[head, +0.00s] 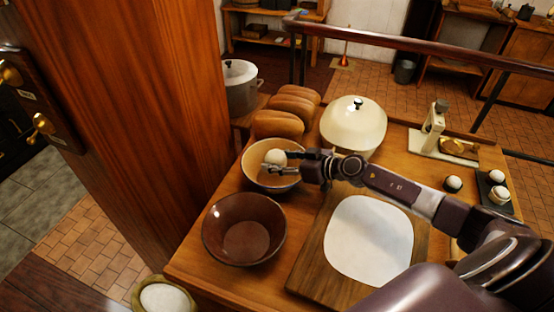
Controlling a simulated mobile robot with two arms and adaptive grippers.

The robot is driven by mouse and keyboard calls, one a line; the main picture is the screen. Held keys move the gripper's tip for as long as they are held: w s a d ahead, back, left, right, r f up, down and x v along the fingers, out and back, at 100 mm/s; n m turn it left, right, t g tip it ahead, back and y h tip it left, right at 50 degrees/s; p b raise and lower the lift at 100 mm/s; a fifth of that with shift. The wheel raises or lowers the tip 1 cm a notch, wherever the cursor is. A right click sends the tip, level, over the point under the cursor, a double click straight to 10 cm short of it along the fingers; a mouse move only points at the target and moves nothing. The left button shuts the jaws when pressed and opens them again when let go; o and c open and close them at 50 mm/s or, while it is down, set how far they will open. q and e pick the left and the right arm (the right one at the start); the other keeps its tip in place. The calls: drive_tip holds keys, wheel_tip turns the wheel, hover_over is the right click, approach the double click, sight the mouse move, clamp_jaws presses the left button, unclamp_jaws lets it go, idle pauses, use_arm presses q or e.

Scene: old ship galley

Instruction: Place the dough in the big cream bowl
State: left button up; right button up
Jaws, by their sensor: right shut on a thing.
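A pale round ball that looks like the dough (275,157) is held between the fingers of my right gripper (274,162). The gripper reaches in from the right and is shut on the ball. The ball is over the cream bowl (252,168), inside its rim as seen from here; I cannot tell how high it is above the bowl's bottom. The bowl has a dark rim and stands on the wooden table, its right side partly hidden by the gripper. My left gripper is not in view.
A brown bowl (243,232) stands just in front of the cream bowl. Bread loaves (278,124) and a cream domed lid (353,124) stand behind. A board (310,263) with a flat white sheet (368,240) lies under my right arm. A wooden post (140,110) rises at left.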

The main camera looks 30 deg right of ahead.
sight(284, 160)
drive_tip(key=o, duration=1.4)
drive_tip(key=shift+r, duration=0.2)
drive_tip(key=b+v, duration=0.1)
drive_tip(key=v, duration=0.7)
drive_tip(key=shift+r, duration=0.1)
drive_tip(key=shift+s+d+r+b, duration=0.2)
drive_tip(key=shift+s+r+b, duration=0.15)
drive_tip(key=shift+s, duration=0.2)
drive_tip(key=shift+v, duration=1.35)
drive_tip(key=shift+r, duration=0.15)
drive_tip(key=shift+s+d, duration=0.1)
